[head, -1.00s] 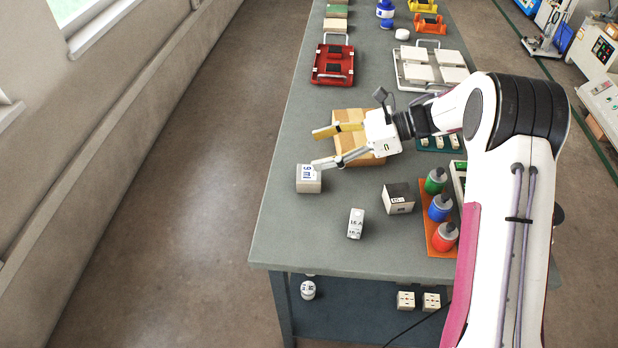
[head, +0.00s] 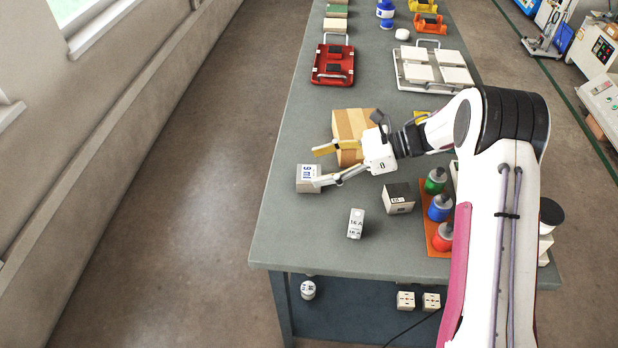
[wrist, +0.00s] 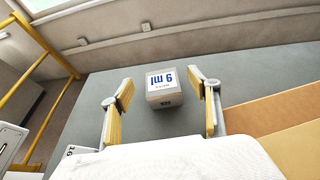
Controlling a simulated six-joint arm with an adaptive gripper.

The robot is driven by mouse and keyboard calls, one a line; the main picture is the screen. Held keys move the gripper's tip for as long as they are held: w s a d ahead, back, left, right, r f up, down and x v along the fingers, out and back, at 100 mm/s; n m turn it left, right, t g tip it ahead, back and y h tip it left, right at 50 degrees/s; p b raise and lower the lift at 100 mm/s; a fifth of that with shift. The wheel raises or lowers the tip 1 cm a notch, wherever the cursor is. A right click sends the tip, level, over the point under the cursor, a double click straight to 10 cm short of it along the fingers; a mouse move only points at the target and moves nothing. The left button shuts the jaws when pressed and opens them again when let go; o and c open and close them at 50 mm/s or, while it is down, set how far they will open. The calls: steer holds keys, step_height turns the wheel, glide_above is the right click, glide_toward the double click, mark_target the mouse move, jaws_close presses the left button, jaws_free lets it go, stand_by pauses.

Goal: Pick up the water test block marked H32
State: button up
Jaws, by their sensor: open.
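A pale grey block (head: 308,179) with a blue marking stands near the table's left edge; it also shows in the wrist view (wrist: 164,89). The marking looks like "9 ml" or "6 ml". I cannot read H32 on any block. My gripper (head: 324,167) is open and low over the table, just right of this block. In the wrist view the block lies ahead, between the spread yellow-padded fingertips (wrist: 160,84). One finger overlaps its right edge in the head view; I cannot tell whether they touch.
A dark-topped block (head: 398,198) and a white block (head: 356,223) stand nearer the front. Coloured bottles (head: 440,208) stand at right. The table's left edge is close to the grey block.

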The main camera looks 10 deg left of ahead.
mark_target(309, 172)
steer(key=shift+f, duration=0.3)
steer(key=shift+f, duration=0.55)
steer(key=shift+x, duration=2.5)
steer(key=shift+r, duration=0.1)
steer(key=c, duration=1.5)
